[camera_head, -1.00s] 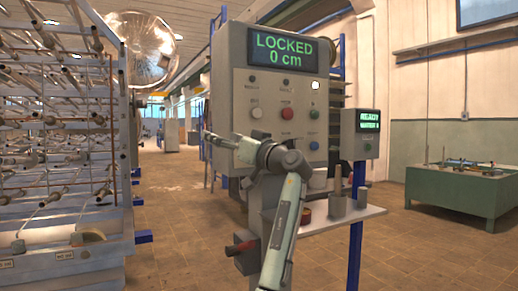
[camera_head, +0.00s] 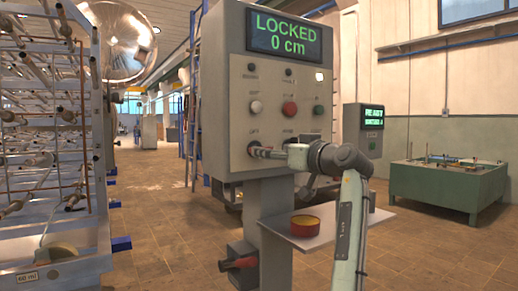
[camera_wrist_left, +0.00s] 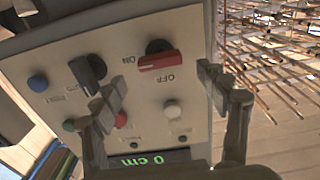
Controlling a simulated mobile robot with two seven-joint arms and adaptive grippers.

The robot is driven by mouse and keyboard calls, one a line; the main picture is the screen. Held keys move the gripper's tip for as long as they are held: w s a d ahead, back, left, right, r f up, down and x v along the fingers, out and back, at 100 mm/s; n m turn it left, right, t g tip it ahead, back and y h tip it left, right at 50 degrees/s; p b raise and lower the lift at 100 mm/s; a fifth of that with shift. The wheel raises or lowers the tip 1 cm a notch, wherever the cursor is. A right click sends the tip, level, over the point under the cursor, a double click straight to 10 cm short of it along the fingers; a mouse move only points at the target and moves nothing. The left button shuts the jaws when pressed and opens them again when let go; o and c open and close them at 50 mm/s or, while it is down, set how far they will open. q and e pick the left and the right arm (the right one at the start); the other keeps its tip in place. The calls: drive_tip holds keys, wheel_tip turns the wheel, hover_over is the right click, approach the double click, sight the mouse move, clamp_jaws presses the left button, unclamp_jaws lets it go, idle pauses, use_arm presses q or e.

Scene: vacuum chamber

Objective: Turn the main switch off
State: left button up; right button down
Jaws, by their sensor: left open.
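The grey control panel (camera_head: 228,90) stands in front of me with a lit display reading LOCKED 0 cm. In the left wrist view, where the panel appears upside down, a red-handled rotary switch (camera_wrist_left: 158,61) has ON and OFF lettered beside it. Its handle lies nearly sideways in that picture. My left gripper (camera_wrist_left: 162,93) is open and empty there, with a finger on either side of the switch in the picture; I see no contact. In the head view my left gripper (camera_head: 258,152) covers the panel's lower left, hiding most of that switch. My right gripper is out of view.
A black knob (camera_wrist_left: 88,72) and a blue button (camera_wrist_left: 38,82) are beside the switch. A rack (camera_head: 50,180) stands left; open floor lies between.

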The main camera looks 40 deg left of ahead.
use_arm(q)
drive_tip(key=x, duration=0.5)
drive_tip(key=shift+a+p, duration=0.1)
drive_tip(key=shift+p, duration=0.3)
drive_tip(key=shift+w+a, duration=0.2)
drive_tip(key=shift+a, duration=0.2)
drive_tip(key=c, duration=1.2)
drive_tip(key=shift+o, duration=0.2)
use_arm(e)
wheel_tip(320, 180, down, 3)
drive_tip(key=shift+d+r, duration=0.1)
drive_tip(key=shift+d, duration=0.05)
